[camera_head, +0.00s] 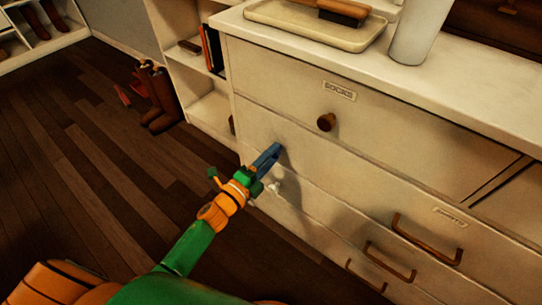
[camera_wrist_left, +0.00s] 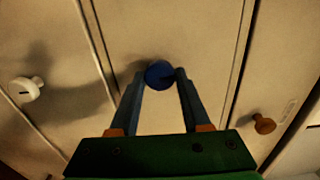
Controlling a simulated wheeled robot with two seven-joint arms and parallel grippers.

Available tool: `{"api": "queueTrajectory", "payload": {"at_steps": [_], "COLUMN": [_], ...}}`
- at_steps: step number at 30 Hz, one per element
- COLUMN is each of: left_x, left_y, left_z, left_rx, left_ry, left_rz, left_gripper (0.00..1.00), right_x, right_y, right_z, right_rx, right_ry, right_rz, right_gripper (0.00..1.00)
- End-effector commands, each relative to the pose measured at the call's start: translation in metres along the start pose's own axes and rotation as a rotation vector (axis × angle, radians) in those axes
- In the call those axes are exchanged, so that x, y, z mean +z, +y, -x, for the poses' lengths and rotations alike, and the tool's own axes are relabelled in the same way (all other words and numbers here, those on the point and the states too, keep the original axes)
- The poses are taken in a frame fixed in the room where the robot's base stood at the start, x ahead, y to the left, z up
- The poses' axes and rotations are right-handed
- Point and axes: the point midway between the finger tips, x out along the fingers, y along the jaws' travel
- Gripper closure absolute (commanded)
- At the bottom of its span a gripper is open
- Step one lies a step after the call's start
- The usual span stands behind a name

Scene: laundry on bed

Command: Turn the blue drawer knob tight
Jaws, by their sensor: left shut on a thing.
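The blue drawer knob (camera_wrist_left: 159,74) sits on a cream drawer front and shows between my left fingertips in the left wrist view. My left gripper (camera_head: 271,155) reaches in from the left in the head view, with its blue fingers at the drawer front. In the left wrist view the left gripper (camera_wrist_left: 162,78) has one finger on each side of the knob and is shut on it. In the head view the fingers mostly hide the knob. My right gripper is not in view.
A brown knob (camera_head: 326,122) is on the drawer labelled socks, and a white knob (camera_head: 274,187) is just below my gripper. Bar handles (camera_head: 427,240) are at lower right. A tray (camera_head: 318,27) and a pale cup (camera_head: 419,30) stand on top. Boots (camera_head: 156,98) stand on the floor.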

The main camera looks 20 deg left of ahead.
Motion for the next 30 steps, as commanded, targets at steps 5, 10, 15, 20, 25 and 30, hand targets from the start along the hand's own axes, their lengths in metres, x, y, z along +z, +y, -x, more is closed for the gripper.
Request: {"api": "queueTrajectory", "payload": {"at_steps": [5,10,15,20,25,30], "left_x": [0.0,0.0,0.0,0.0,0.0,0.0], "left_y": [0.001,0.001,0.0,0.0,-0.001,0.0], "left_z": [0.0,0.0,0.0,0.0,0.019,0.056], "left_rx": [0.001,0.001,0.001,0.0,0.003,0.003], "left_ry": [0.0,0.0,0.0,0.0,0.001,0.0], "left_rz": [-0.003,-0.002,-0.002,-0.001,0.0,0.0], "left_gripper": [1.0,0.48,0.25,0.25,0.25,0.25], "right_x": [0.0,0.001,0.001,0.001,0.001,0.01], "right_y": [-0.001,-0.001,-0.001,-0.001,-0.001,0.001], "right_z": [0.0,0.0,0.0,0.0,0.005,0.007], "right_rx": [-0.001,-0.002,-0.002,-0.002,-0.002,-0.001], "right_ry": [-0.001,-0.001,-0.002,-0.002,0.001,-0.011], "right_rz": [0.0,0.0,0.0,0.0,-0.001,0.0], "right_gripper": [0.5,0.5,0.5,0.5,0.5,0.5]}}
